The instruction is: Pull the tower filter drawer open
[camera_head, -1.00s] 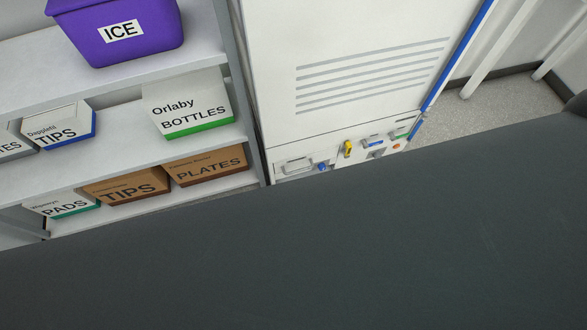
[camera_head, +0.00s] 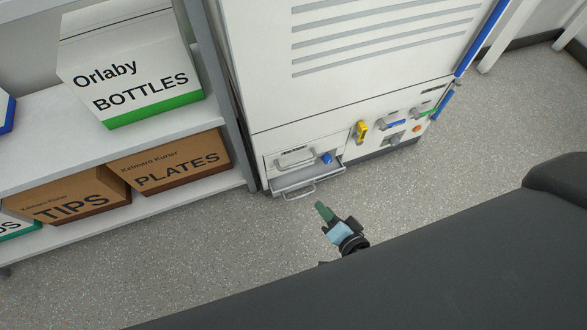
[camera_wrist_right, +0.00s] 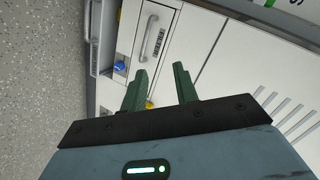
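I cannot read which part is marked filter. My right gripper (camera_head: 322,208) is in front of and below the drawer, apart from it. In the right wrist view its green fingers (camera_wrist_right: 160,80) are spread with nothing between them. My left gripper is not in view.
A yellow part (camera_head: 361,131) and other controls sit to the right on the tower. A shelf (camera_head: 170,122) with labelled boxes, such as PLATES (camera_head: 170,165), stands to the left. The speckled floor (camera_head: 220,240) in front is clear.

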